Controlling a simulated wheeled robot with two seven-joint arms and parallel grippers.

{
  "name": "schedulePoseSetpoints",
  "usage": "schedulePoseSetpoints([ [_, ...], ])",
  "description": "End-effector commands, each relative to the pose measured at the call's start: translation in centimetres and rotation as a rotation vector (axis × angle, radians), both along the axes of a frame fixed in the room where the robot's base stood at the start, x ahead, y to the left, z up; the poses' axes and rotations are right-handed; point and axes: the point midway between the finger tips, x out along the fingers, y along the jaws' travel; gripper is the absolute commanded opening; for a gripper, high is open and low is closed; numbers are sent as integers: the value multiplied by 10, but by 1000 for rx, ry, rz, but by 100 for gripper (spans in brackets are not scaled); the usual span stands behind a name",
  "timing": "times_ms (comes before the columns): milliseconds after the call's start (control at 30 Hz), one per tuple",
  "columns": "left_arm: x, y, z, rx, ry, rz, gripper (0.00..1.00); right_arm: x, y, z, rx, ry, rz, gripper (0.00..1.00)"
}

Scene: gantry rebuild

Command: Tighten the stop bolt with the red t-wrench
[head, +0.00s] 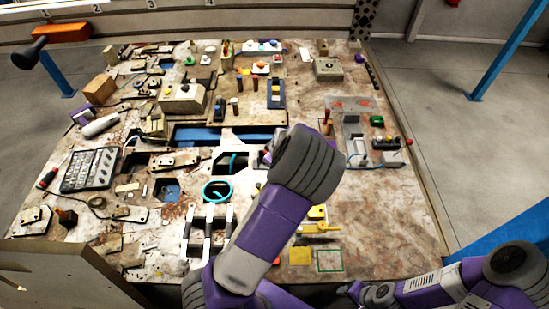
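I cannot make out the red t-wrench for certain. A small patch of red (272,294) shows beside my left arm at the bench's front edge, too covered to identify. A reddish-brown upright handle (327,118) stands by the grey fixture (353,130) right of centre. I cannot pick out the stop bolt at this size. My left arm reaches up over the middle of the bench, and its gripper is hidden behind its own wrist. My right gripper (375,295) is low at the front edge, small and partly cut off; its fingers are unclear.
The worn bench (395,215) is crowded on the left with a keypad (90,168), boxes and loose tools. A teal ring (217,190) and a white frame (190,235) lie left of my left arm. The right front of the bench is mostly clear.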

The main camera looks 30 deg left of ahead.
Motion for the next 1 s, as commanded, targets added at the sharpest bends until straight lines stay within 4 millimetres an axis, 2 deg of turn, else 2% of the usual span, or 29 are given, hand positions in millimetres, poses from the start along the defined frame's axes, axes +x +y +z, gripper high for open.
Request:
schedulePoseSetpoints([
  [1000,0,0,-8,0,-1,1,0,0,0,-6,0,0,0,35],
])
